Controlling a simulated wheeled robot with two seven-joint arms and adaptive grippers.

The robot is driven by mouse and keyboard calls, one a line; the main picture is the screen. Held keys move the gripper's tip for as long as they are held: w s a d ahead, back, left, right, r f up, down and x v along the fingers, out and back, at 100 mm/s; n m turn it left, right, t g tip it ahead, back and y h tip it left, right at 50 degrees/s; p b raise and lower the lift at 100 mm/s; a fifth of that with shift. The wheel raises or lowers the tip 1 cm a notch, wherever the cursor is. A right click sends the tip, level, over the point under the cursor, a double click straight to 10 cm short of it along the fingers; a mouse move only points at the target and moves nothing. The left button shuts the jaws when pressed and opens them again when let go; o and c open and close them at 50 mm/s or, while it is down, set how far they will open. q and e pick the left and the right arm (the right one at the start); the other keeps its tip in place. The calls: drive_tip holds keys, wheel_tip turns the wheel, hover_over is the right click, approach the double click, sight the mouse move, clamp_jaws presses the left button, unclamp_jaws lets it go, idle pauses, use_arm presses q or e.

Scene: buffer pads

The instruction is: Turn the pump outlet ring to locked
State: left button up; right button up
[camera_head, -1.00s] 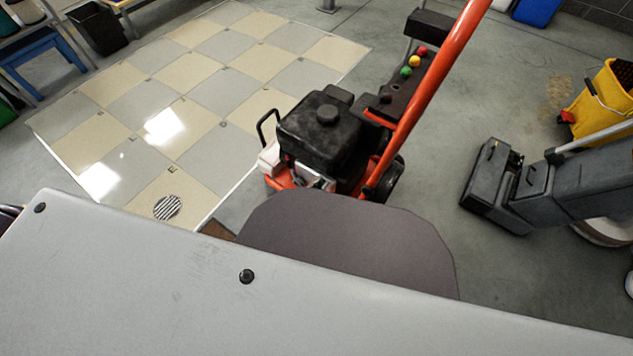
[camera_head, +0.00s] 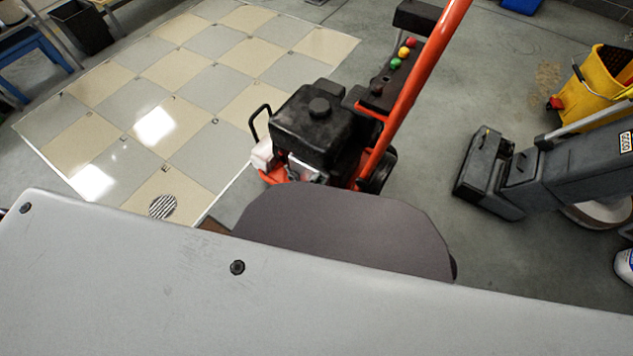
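No outlet ring that I can make out shows in the head view. An orange-framed machine (camera_head: 315,128) with a black engine-like body and a long orange handle (camera_head: 425,62) stands on the floor ahead; I cannot tell whether it is the pump. A dark grey rounded shape (camera_head: 345,232) and a pale grey panel (camera_head: 330,305) with dark screws fill the bottom and hide the machine's lower front. Neither of my grippers can be made out in this view.
A dark grey floor machine (camera_head: 560,172) and a yellow bucket (camera_head: 598,90) stand at right. Shiny checkered tiles (camera_head: 205,85) lie at left, with a round floor grate (camera_head: 163,206). A black bin (camera_head: 82,27) is at upper left. Grey floor between the machines is clear.

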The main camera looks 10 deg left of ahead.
use_arm(q)
drive_tip(key=o, duration=0.3)
drive_tip(key=shift+o, duration=0.2)
drive_tip(key=v, duration=1.2)
idle(0.4)
drive_tip(key=shift+w+r, duration=0.1)
idle(0.5)
